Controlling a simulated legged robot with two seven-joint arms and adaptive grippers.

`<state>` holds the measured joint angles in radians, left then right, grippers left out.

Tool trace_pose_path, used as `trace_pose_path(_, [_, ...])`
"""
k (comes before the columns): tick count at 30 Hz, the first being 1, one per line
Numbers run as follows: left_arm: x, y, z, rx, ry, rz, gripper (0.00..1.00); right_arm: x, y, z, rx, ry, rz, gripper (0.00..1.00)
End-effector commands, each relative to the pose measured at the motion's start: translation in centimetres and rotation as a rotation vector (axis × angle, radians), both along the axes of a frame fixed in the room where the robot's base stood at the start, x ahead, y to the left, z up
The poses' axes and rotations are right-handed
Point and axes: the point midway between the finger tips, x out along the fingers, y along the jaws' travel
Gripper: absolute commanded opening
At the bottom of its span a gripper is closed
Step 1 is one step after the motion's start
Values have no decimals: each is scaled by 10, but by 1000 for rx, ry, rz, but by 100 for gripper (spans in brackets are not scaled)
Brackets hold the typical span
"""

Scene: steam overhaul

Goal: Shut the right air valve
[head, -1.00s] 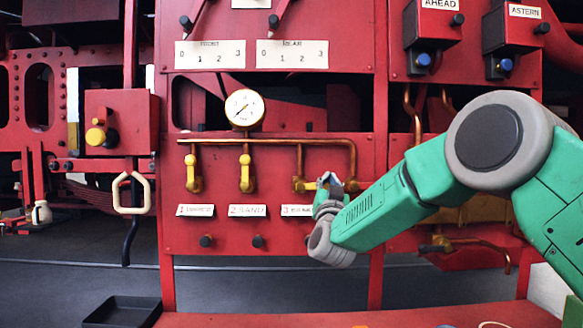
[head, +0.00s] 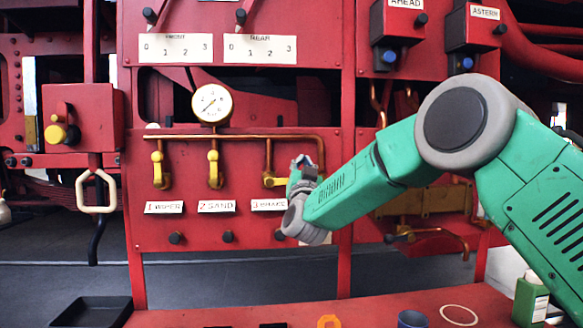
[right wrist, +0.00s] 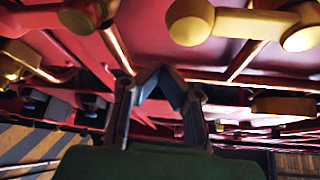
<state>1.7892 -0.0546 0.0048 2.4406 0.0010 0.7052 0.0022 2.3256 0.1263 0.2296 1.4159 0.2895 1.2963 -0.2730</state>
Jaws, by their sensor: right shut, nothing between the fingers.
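On the red panel, three air valves with yellow handles hang from a copper pipe. The left valve (head: 158,170) and middle valve (head: 214,169) have upright handles. The right valve (head: 271,180), above label 3, has its yellow handle lying sideways, its right end hidden by my gripper. My right gripper (head: 302,168) is just right of this valve, shut and empty; I cannot tell whether it touches the handle. In the right wrist view, the fingers (right wrist: 160,78) meet at their tips below yellow valve parts (right wrist: 245,22). My left gripper is not in view.
A pressure gauge (head: 212,104) sits above the valves, and dark knobs (head: 227,237) below the labels. A red bench (head: 370,310) in front bears a green bottle (head: 530,299) and a blue cup (head: 411,319). A black tray (head: 92,311) is at lower left.

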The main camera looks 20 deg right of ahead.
Motion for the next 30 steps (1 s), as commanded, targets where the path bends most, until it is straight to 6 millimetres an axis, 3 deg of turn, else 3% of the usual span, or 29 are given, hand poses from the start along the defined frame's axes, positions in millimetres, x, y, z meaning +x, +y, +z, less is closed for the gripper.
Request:
trace_pose_path(6, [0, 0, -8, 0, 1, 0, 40, -41, 20, -29, -2, 5, 4, 0])
trace_pose_path(13, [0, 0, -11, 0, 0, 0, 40, -72, 30, -46, 2, 0, 3, 0])
trace_pose_path(30, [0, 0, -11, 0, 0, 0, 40, -80, 35, -49, 0, -3, 2, 0])
